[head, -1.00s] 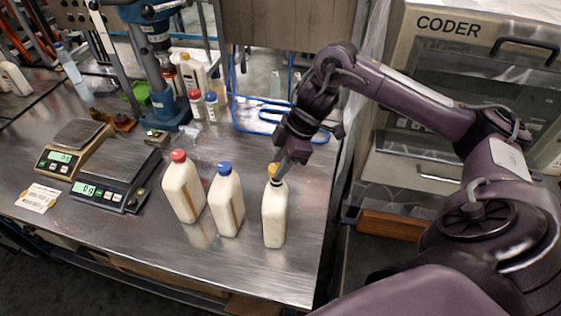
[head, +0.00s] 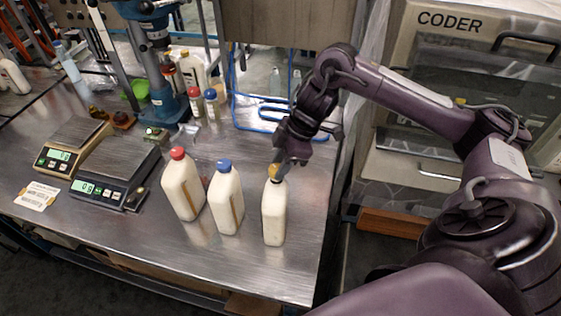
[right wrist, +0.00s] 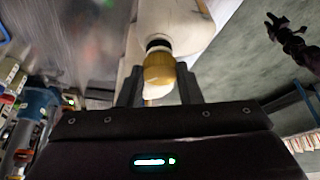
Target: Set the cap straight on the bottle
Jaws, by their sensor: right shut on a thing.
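A white bottle (head: 274,214) stands upright at the right of the three bottles near the front of the metal table. A yellow cap (head: 275,171) is at its mouth. My right gripper (head: 281,167) comes down from the upper right and is shut on the yellow cap. In the right wrist view the yellow cap (right wrist: 160,70) sits between the two dark fingers, in line with the bottle's neck, with a dark ring between it and the bottle (right wrist: 168,18). Whether the cap is fully seated or slightly tilted, I cannot tell. My left gripper is out of view.
A blue-capped bottle (head: 226,198) and a red-capped bottle (head: 182,185) stand close to the left. Two scales (head: 115,172) (head: 72,146) are further left. A blue wire rack (head: 262,128) is behind. The table (head: 285,282) ends just right of the bottle.

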